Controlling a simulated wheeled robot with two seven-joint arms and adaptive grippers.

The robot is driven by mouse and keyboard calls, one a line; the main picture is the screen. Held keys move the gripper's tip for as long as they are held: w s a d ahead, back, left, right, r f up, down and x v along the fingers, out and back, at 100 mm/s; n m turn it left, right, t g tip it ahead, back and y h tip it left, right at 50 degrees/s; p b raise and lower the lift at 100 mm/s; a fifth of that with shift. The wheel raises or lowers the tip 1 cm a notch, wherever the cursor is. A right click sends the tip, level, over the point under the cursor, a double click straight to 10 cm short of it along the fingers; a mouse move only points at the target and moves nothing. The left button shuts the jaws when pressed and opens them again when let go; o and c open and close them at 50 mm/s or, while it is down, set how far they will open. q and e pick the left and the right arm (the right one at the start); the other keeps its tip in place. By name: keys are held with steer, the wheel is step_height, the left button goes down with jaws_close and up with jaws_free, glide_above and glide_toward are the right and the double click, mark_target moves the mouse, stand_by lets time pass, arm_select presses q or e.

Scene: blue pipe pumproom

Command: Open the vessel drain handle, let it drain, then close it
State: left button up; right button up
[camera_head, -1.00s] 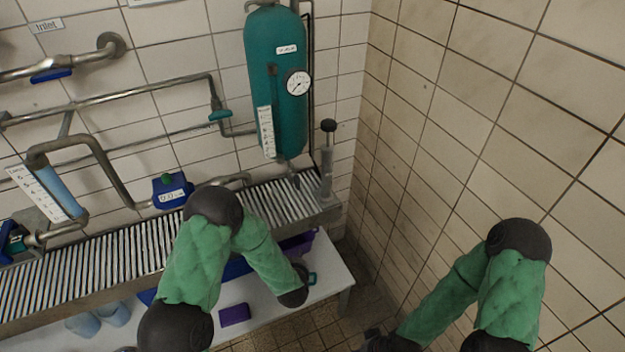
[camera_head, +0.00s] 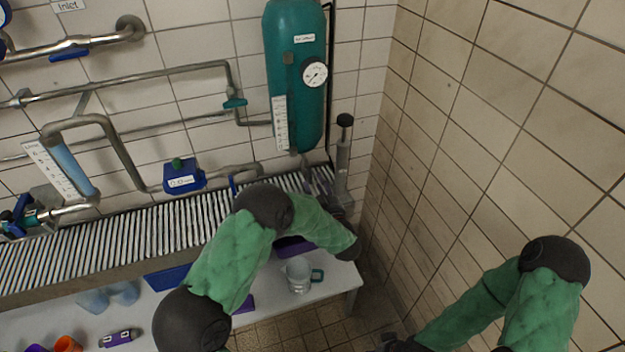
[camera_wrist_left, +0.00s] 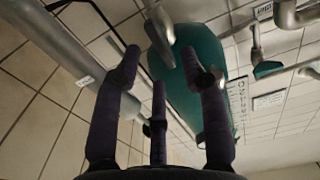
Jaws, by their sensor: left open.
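The teal vessel (camera_head: 297,75) hangs on the back wall with a round gauge and a level scale. Its grey drain outlet (camera_head: 305,165) comes out of the bottom, above the grating. My left gripper (camera_head: 338,208) is at the grating's right end, below the vessel and partly hidden by my forearm. In the left wrist view my left gripper (camera_wrist_left: 160,68) is open, its dark fingers spread and empty. The vessel (camera_wrist_left: 205,95) and a grey metal drain piece (camera_wrist_left: 158,32) lie beyond the fingertips. I cannot tell the handle's position. My right gripper (camera_head: 392,343) is barely visible at the bottom edge.
The slatted grating (camera_head: 120,235) runs along the back wall. A grey pump-like cylinder (camera_head: 343,160) stands right of the vessel. A clear jug (camera_head: 299,274) with a teal handle stands on the white table (camera_head: 275,300). The tiled wall (camera_head: 450,150) bounds the right side.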

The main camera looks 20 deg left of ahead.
mark_target(309, 175)
arm_select(q)
steer(key=shift+b+x, duration=0.45)
steer(key=shift+x, duration=1.7)
jaws_close()
